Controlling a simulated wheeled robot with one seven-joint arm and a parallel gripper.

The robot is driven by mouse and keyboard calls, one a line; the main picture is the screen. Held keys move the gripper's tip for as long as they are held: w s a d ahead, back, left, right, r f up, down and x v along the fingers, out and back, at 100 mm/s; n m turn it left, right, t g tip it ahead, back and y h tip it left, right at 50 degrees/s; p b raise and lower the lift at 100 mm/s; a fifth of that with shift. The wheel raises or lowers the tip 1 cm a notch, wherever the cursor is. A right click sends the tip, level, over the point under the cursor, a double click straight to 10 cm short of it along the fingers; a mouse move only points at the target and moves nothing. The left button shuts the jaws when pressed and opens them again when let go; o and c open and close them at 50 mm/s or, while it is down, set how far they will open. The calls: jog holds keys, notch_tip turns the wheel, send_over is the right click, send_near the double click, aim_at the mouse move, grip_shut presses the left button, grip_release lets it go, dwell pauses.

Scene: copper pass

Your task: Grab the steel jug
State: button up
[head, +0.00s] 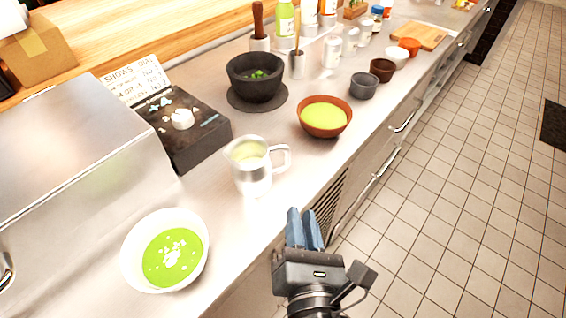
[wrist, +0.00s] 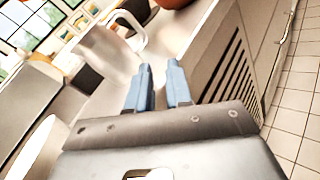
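The steel jug (head: 250,178) stands upright on the counter, with pale contents and its handle (head: 281,158) on the right. My gripper (head: 302,212) is in front of the counter edge, to the right of and nearer than the jug, apart from it. The two blue fingers are parted with an empty gap between them. In the wrist view the jug (wrist: 103,52) is beyond and left of the fingertips (wrist: 159,67), with its handle toward the upper middle.
A white bowl of green soup (head: 176,252) is left of the jug. A black control box (head: 190,135) is behind it. A brown bowl (head: 325,117) and a dark mortar (head: 256,82) stand farther back.

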aim_at(287, 160)
jog(key=w+a+r+n, duration=0.1)
jog(key=n, duration=0.1)
jog(key=w+a+r+n+t, duration=0.1)
jog(key=w+r+n, duration=0.1)
jog(key=shift+w+a, duration=0.15)
jog(key=shift+w, duration=0.1)
jog(key=shift+w+a+r, duration=0.1)
jog(key=shift+w+r, duration=0.05)
jog(key=shift+w, duration=0.15)
jog(key=w+p, duration=0.1)
jog(key=w, duration=0.6)
jog(key=shift+w+a, duration=0.15)
jog(key=shift+a, duration=0.05)
jog(key=shift+r, duration=0.1)
grip_shut()
